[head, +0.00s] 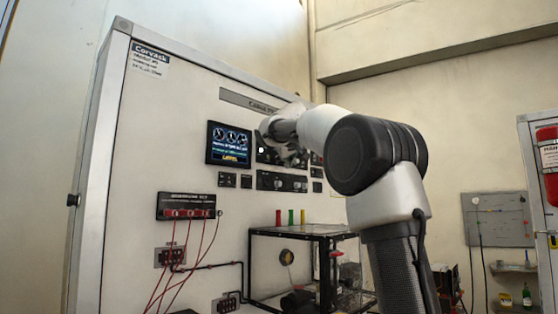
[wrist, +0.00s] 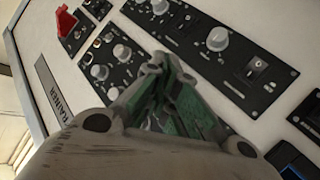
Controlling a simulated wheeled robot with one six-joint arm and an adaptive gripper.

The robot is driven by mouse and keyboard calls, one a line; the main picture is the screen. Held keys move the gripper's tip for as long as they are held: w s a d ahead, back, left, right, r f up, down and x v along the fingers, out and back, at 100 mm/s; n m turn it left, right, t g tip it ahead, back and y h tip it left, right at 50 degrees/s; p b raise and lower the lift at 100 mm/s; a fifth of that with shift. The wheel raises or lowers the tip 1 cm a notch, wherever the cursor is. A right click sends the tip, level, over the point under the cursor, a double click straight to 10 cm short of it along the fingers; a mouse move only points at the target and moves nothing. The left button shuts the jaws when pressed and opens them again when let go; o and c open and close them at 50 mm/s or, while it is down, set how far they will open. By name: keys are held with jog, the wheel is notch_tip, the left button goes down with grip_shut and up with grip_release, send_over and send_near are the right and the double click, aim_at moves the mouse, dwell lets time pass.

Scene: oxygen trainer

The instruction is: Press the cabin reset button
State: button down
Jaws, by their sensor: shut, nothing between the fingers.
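My gripper (wrist: 158,68) is shut with nothing between its fingers, its tips close in front of the panel face. In the head view my gripper (head: 290,155) is partly covered by my own arm and sits just right of the display. The white trainer panel (head: 140,130) carries black control plates with knobs and switches. In the wrist view a control plate (wrist: 108,58) with several knobs lies left of the fingertips, and a long plate (wrist: 232,72) with knobs and a rocker switch lies to the right. I cannot tell which control is the cabin reset button; no label is readable.
A lit display (head: 229,144) is left of my gripper. Below are a socket block (head: 186,206) with red cables and a black-framed clear box (head: 262,262). A red guarded switch (wrist: 67,20) shows in the wrist view. A red extinguisher (head: 548,165) hangs far right.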

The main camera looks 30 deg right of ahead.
jog(key=shift+s+d, duration=0.1)
jog(key=shift+s, duration=0.15)
jog(key=s, duration=0.1)
jog(key=s+d, duration=0.1)
jog(key=s, duration=0.2)
jog(key=shift+s+d, duration=0.3)
jog(key=shift+d, duration=0.05)
dwell(0.8)
